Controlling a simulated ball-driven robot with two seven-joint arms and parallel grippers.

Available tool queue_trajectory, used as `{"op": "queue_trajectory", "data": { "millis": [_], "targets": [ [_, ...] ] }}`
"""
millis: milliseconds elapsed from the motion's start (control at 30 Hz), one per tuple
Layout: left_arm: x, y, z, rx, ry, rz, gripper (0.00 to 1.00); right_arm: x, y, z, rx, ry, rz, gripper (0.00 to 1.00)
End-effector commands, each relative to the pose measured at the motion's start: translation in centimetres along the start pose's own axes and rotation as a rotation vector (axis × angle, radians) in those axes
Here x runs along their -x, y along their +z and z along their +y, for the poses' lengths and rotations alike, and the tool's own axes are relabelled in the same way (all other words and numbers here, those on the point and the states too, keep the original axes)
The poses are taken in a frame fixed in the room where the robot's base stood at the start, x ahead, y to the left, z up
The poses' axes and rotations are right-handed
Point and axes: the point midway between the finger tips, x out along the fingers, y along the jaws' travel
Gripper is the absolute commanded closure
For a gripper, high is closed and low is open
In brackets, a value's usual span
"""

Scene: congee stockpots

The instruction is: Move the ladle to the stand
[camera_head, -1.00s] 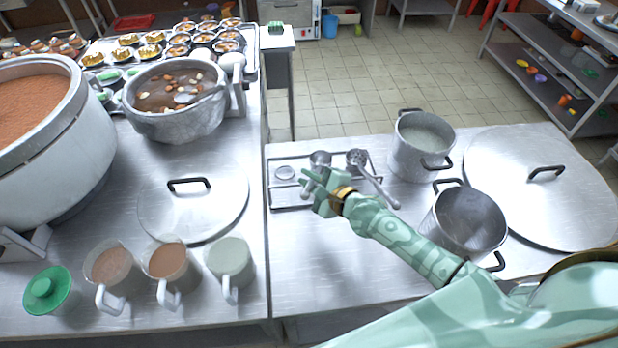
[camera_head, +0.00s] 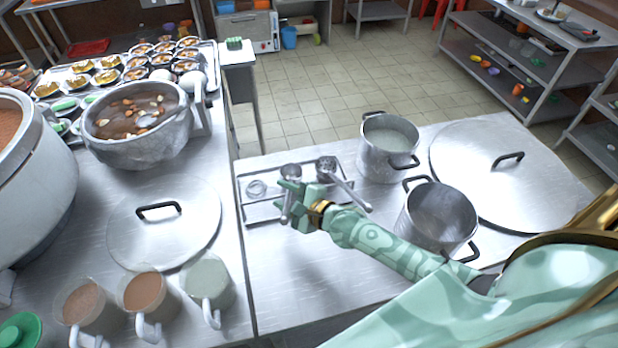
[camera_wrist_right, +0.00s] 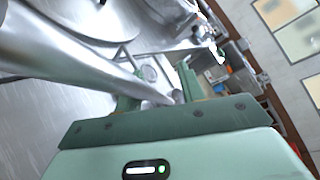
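A steel ladle (camera_head: 291,171) has its bowl up at the middle place of the wire stand (camera_head: 247,207), its handle running down beside my right fingers. My right gripper (camera_head: 286,199) is at the handle, above the stand's front part. Its two green fingers look spread apart. In the right wrist view the fingers (camera_wrist_right: 158,90) stand apart, and a thick metal shaft (camera_wrist_right: 70,62) runs in from the left to the left finger. Whether the fingers touch the handle is not clear. My left gripper is out of view.
A skimmer (camera_head: 327,170) rests at the stand's right, its handle slanting right near my wrist. A filled pot (camera_head: 367,160) and an empty pot (camera_head: 412,225) stand to the right, beside a large lid (camera_head: 470,165). Clear counter lies in front of the stand.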

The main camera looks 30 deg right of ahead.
Motion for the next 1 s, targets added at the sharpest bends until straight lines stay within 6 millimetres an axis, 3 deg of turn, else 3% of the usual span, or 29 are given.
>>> {"op": "queue_trajectory", "data": {
  "millis": [300, 500, 700, 1000],
  "targets": [
    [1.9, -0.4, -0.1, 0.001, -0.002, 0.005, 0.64, 8.5, 0.1, -0.1, 0.004, 0.004, 0.001, 0.61],
    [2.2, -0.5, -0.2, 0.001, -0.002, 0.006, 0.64, 12.8, 0.0, 0.0, 0.002, 0.003, 0.001, 0.61],
    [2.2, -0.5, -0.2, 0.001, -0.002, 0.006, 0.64, 14.6, 0.0, -0.1, 0.002, 0.001, -0.001, 0.61],
    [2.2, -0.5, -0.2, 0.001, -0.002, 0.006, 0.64, 14.7, 0.0, -0.1, 0.001, -0.001, -0.001, 0.61]
  ]
}}
